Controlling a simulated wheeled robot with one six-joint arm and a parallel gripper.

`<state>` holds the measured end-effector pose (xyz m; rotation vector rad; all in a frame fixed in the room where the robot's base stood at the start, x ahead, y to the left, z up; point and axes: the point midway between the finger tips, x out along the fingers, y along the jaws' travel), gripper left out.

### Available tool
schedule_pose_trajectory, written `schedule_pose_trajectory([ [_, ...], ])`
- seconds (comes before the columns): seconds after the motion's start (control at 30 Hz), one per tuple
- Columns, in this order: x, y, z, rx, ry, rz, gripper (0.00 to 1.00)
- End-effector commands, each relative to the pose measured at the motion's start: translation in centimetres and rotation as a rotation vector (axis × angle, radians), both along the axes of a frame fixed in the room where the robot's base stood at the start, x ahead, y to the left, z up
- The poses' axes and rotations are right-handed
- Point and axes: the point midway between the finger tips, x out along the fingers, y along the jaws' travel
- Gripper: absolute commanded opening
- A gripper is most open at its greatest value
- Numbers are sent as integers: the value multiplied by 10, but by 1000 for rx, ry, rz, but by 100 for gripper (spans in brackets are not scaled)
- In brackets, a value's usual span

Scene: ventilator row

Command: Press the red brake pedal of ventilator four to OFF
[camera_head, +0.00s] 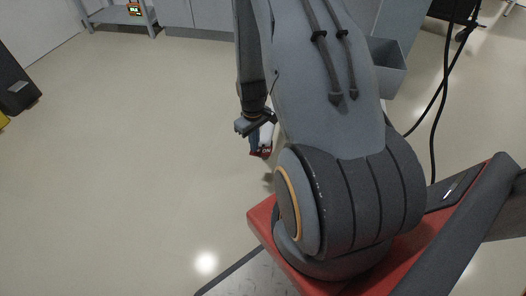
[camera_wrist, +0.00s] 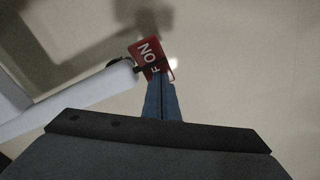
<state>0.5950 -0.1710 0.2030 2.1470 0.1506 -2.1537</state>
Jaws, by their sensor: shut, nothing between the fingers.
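The red brake pedal (camera_head: 261,154) shows small and low beside a white leg in the head view, just past my gripper (camera_head: 254,142). In the wrist view the red pedal (camera_wrist: 147,52) bears white letters that read ON, turned upside down, and part of another marking. My gripper's blue fingers (camera_wrist: 159,78) are together with nothing between them. Their tips overlap the pedal's lower part in the wrist view, at or just above it. I cannot tell whether they touch. The fingers hide part of the pedal and its second marking.
A white leg (camera_wrist: 75,105) runs in from the left to the pedal in the wrist view. In the head view a grey bin (camera_head: 388,66) and black cables (camera_head: 438,100) are at the upper right. The floor (camera_head: 120,150) on the left is clear.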

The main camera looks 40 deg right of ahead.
Motion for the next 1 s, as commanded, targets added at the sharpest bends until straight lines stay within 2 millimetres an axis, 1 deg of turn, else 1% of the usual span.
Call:
schedule_pose_trajectory([
  [0.2, 0, 0, 21, -1, -3, 1, 0],
  [0.7, 1, 0, 66, -2, -3, 1, 0],
  [0.8, 1, 0, 70, -2, -3, 1, 0],
  [1.0, 2, 0, 69, -2, -3, 1, 0],
])
